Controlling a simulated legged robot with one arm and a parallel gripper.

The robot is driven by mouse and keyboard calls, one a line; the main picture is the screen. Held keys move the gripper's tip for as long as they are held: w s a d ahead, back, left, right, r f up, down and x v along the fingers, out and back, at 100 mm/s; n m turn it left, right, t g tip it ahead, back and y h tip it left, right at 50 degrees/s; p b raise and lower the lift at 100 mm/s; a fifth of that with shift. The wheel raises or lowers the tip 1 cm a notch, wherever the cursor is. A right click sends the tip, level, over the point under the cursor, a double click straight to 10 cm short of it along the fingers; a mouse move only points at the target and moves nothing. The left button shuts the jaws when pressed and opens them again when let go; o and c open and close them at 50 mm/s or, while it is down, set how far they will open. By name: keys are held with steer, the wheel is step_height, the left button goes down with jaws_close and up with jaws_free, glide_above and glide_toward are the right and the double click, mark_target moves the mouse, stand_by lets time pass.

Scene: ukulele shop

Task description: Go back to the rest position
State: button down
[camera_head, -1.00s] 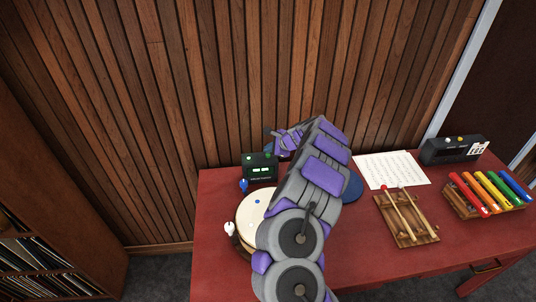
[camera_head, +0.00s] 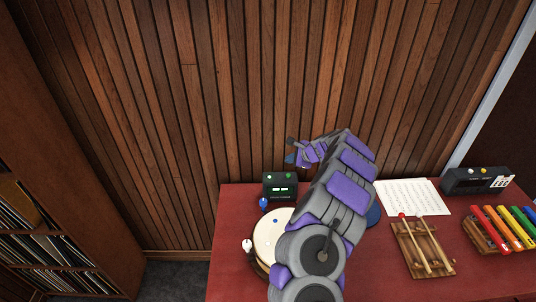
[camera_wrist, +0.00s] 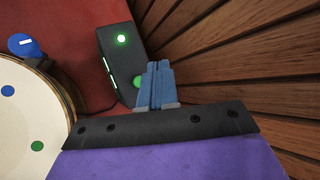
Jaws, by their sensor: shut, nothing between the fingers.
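My gripper (camera_head: 291,158) shows small at the end of my grey and purple arm, near the wood-slat wall and beyond the red table. In the wrist view, its blue fingers (camera_wrist: 155,84) are together with nothing between them. A small black box with green lights (camera_head: 281,187) stands on the table near the gripper. In the wrist view the black box (camera_wrist: 122,55) is just past the fingertips, and I cannot tell the exact gap. My arm hides part of the table's middle.
The red table (camera_head: 232,225) holds a cream drum (camera_head: 265,236), partly behind my arm. To the right are mallets on a wooden block (camera_head: 423,248), a white sheet (camera_head: 408,198), a black device (camera_head: 473,181) and coloured bars (camera_head: 505,228). A record shelf (camera_head: 60,200) stands at left.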

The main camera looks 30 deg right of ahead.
steer(key=shift+a, duration=0.1)
steer(key=s+a+r+n+g+y, duration=0.25)
steer(key=a+r+n, duration=0.45)
steer(key=a, duration=0.8)
steer(key=s+a+r+n+g+y, duration=0.15)
steer(key=s+a+r+n, duration=0.25)
steer(key=a+r, duration=0.8)
steer(key=s+a+n+g+h, duration=0.1)
steer(key=s+a+n, duration=0.25)
steer(key=s, duration=0.45)
steer(key=s+a+r+n+g, duration=0.1)
steer(key=s+a+n+g, duration=0.15)
steer(key=s+a, duration=0.4)
steer(key=s+a+n+g+h, duration=0.1)
steer(key=s+a+n, duration=0.2)
steer(key=s, duration=0.6)
steer(key=s+d+f+n+g+h, duration=0.1)
steer(key=s+d+n+h, duration=0.1)
steer(key=s, duration=0.8)
steer(key=s+d+f+n+g+h, duration=0.1)
steer(key=s+d, duration=0.4)
steer(key=s, duration=0.5)
steer(key=shift+s+f+n+h, duration=0.25)
steer(key=shift+f+n+h, duration=0.25)
steer(key=shift+h, duration=0.3)
